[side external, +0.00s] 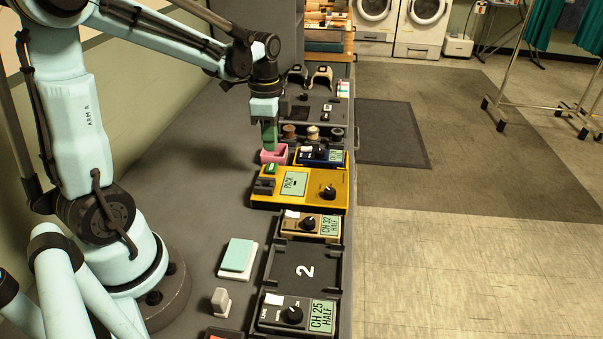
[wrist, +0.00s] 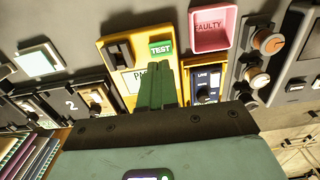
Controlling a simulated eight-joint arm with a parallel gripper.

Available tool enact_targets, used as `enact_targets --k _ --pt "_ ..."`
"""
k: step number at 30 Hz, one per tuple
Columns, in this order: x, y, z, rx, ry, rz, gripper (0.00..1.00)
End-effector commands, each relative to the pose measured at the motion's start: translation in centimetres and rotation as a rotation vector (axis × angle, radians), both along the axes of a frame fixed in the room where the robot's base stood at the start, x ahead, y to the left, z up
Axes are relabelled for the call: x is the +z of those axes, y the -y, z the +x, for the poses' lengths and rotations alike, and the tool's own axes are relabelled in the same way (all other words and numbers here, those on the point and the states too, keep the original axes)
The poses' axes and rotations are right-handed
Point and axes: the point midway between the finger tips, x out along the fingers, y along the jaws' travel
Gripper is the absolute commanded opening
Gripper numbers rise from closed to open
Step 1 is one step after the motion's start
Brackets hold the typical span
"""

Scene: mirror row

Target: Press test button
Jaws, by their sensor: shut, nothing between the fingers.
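The yellow unit (side external: 310,187) stands on the dark bench, with a PACK screen (side external: 294,184) and a black knob (side external: 327,192). Its green test button (side external: 271,168) is at the far left corner of its top. In the wrist view the button (wrist: 160,47) reads TEST, on the yellow unit (wrist: 115,72). My gripper (side external: 269,147) points down, its green fingers together and empty. In the wrist view my gripper (wrist: 160,64) has its fingertips just below the button in the picture, covering part of the screen. Whether they touch anything is not clear.
A pink tray (side external: 265,156) marked FAULTY (wrist: 213,46) stands close beside the yellow unit. A blue-faced unit (side external: 321,155) and several radio units line the row.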

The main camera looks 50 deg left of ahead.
Motion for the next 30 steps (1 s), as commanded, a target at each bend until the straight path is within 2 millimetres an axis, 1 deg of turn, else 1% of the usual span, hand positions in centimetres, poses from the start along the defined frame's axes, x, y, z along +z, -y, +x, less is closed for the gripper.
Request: enact_targets --k 1,3,10,15,26,30 --pt "-0.8 0.0 0.0 0.0 0.0 0.0 0.0" --pt "-1.8 0.0 0.0 0.0 0.0 0.0 0.0" --pt "-4.2 0.0 0.0 0.0 0.001 0.001 0.0" --pt "-4.9 0.0 0.0 0.0 0.001 0.0 0.0" --pt "-5.0 0.0 0.0 0.0 0.001 0.001 0.0" --pt "-5.8 0.0 0.0 0.0 0.0 0.0 0.0"
